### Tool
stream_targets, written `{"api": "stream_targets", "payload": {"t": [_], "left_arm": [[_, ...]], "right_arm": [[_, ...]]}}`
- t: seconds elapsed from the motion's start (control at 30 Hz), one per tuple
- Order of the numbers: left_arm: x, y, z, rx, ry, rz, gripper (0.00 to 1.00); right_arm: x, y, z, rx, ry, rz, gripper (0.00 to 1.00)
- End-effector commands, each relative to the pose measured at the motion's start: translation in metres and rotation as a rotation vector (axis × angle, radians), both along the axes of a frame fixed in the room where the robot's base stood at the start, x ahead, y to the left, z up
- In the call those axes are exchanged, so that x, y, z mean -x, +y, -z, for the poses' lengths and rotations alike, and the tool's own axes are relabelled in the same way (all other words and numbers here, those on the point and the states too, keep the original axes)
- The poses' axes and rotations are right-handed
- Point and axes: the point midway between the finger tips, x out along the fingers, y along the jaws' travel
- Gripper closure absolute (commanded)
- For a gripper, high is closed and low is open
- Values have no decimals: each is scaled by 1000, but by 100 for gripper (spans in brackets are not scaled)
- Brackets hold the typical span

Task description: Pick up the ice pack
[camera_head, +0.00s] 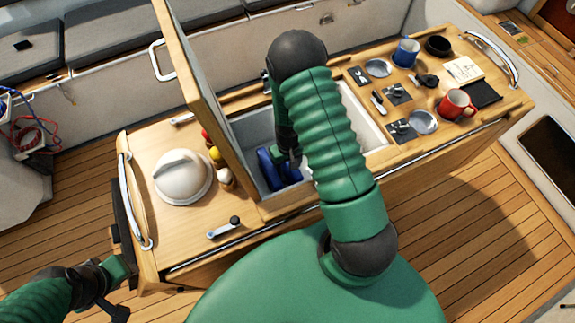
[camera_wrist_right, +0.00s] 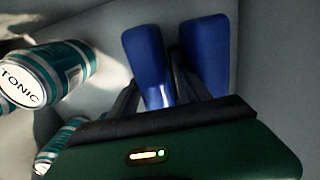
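The blue ice pack (camera_head: 267,172) is inside the open cool box (camera_head: 243,130) in the counter. In the right wrist view it shows as two upright blue parts, a left one (camera_wrist_right: 147,55) and a right one (camera_wrist_right: 207,50); whether they are one piece is unclear. My right gripper (camera_head: 288,158) reaches down into the box. Its dark fingers (camera_wrist_right: 157,88) lie either side of the left blue part; whether they press on it is not clear. My left gripper (camera_head: 122,268) is low at the left, beside the counter's end, its fingers hard to make out.
Tonic cans (camera_wrist_right: 45,78) lie left of the pack in the box. The raised wooden lid (camera_head: 200,100) stands at the box's left side. A white domed item (camera_head: 182,177) and small bottles (camera_head: 216,156) stand left; mugs (camera_head: 455,104) and plates stand right.

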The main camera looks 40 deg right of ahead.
Motion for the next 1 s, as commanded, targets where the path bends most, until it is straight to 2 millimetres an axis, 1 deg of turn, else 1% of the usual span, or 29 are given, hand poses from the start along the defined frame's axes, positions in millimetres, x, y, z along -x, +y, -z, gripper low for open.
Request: {"api": "stream_targets", "payload": {"t": [0.03, 0.4, 0.43, 0.87, 1.0], "left_arm": [[0, 0, 0, 0, 0, 0, 64], [0, 0, 0, 0, 0, 0, 64], [0, 0, 0, 0, 0, 0, 64], [0, 0, 0, 0, 0, 0, 64], [0, 0, 0, 0, 0, 0, 64]], "right_arm": [[0, 0, 0, 0, 0, 0, 49], [1, 0, -1, 0, 1, 0, 98], [1, 0, -1, 0, 1, 0, 100], [1, 0, -2, 0, 0, 0, 100], [0, 0, -8, 0, -1, -1, 100]]}}
